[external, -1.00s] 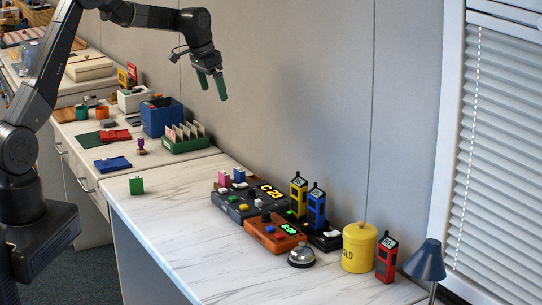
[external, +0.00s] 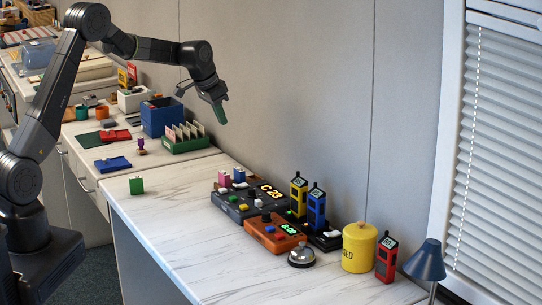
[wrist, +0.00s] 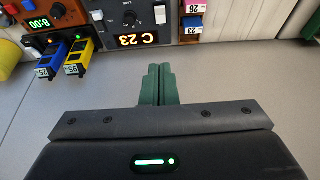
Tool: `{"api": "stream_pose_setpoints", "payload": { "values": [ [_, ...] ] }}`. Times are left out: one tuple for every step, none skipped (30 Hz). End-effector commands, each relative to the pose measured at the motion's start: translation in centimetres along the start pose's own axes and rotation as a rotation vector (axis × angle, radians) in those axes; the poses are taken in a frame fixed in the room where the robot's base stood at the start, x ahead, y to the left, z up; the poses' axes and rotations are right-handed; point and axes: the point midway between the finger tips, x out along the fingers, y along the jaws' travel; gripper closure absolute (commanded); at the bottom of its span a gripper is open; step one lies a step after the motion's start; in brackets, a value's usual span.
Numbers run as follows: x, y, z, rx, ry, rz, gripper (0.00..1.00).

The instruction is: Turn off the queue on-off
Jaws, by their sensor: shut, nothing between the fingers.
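The dark queue box (external: 236,205) with a lit orange display (external: 270,190) lies on the white counter in the external view. I cannot tell which control is the on-off. The box also shows at the top of the wrist view (wrist: 110,14), with its display (wrist: 136,39), a knob and a white button (wrist: 160,14). My gripper (external: 220,113), with green fingers, is shut and empty, high above the counter and apart from the box; its fingers show in the wrist view (wrist: 158,68).
A wall rises behind. A small green block (external: 136,185) stands at the left; the counter's front is clear.

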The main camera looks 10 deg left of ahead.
Motion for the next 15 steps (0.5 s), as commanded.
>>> {"api": "stream_pose_setpoints", "payload": {
  "values": [
    [2.2,0.0,0.6,0.0,0.011,0.0,1.0],
    [2.8,0.1,0.6,-0.001,0.017,0.0,1.0],
    [3.6,0.1,0.7,-0.001,0.026,-0.001,1.0],
    [4.1,0.1,0.8,-0.001,0.033,-0.001,1.0],
    [4.6,0.1,0.8,-0.001,0.038,-0.002,1.0],
    [5.2,0.1,0.9,-0.001,0.045,-0.002,1.0],
    [5.6,0.1,0.9,-0.001,0.05,-0.002,1.0],
    [5.9,0.1,0.9,-0.002,0.055,-0.002,1.0],
    [6.3,0.1,1.0,-0.002,0.06,-0.002,1.0],
    [6.5,0.1,1.0,-0.002,0.063,-0.002,1.0],
    [6.7,0.1,1.0,-0.002,0.066,-0.003,1.0],
    [6.9,0.1,1.0,-0.002,0.069,-0.003,1.0],
    [7.0,0.1,1.0,-0.002,0.071,-0.003,1.0],
    [7.0,0.1,1.0,-0.002,0.073,-0.004,1.0],
    [7.1,0.1,0.9,-0.002,0.074,-0.004,1.0]
  ]
}}
